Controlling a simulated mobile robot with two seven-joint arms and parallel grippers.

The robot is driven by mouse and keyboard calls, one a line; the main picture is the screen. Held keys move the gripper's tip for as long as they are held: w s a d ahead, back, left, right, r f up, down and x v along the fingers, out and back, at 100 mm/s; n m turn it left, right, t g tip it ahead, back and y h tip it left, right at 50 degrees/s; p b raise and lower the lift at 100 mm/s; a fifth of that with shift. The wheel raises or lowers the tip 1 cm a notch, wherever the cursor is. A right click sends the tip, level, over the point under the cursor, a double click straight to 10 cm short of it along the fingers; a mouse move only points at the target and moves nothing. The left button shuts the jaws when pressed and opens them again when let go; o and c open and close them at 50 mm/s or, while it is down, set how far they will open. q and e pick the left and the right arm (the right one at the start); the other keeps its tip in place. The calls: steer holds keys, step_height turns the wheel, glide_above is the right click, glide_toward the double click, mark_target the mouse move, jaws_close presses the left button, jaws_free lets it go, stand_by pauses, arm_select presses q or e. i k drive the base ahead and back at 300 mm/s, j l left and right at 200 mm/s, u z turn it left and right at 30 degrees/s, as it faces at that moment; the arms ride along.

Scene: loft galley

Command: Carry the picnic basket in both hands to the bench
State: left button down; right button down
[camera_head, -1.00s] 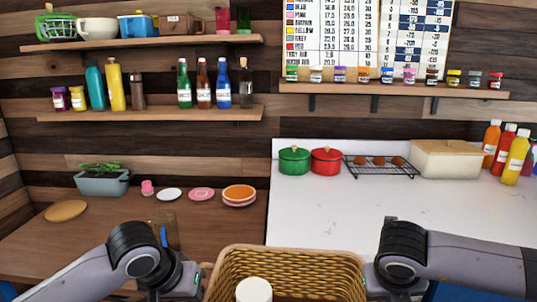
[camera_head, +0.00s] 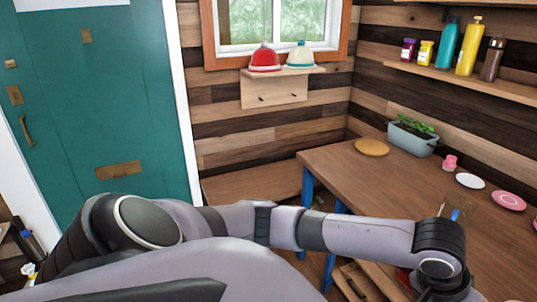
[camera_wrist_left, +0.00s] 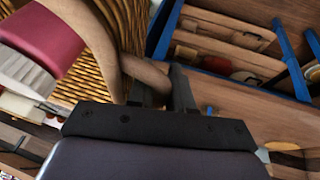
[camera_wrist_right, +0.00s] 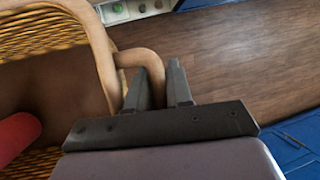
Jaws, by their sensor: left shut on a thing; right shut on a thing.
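The woven picnic basket (camera_wrist_left: 88,62) is in both wrist views and out of the head view. In the left wrist view my left gripper (camera_wrist_left: 160,88) is shut on one of its tan loop handles (camera_wrist_left: 142,72). In the right wrist view my right gripper (camera_wrist_right: 158,85) is shut on the other handle (camera_wrist_right: 148,60), beside the basket wall (camera_wrist_right: 92,30). A maroon-and-white item (camera_wrist_left: 40,42) and a red rounded item (camera_wrist_right: 18,135) show inside the basket. A low wooden bench-like surface (camera_head: 250,184) lies under the window, partly hidden by my arm.
A wooden table (camera_head: 350,185) with blue legs stands at the right, holding a planter (camera_head: 411,139), a round board (camera_head: 372,147) and plates. A teal door (camera_head: 100,90) is at the left. A small wall shelf (camera_head: 274,88) holds two domed items.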

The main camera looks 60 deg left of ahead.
mark_target(237, 198)
steer(key=u, duration=1.2)
steer(key=i+j+u, duration=0.15)
steer(key=u, duration=0.25)
steer(key=i+j, duration=1.8)
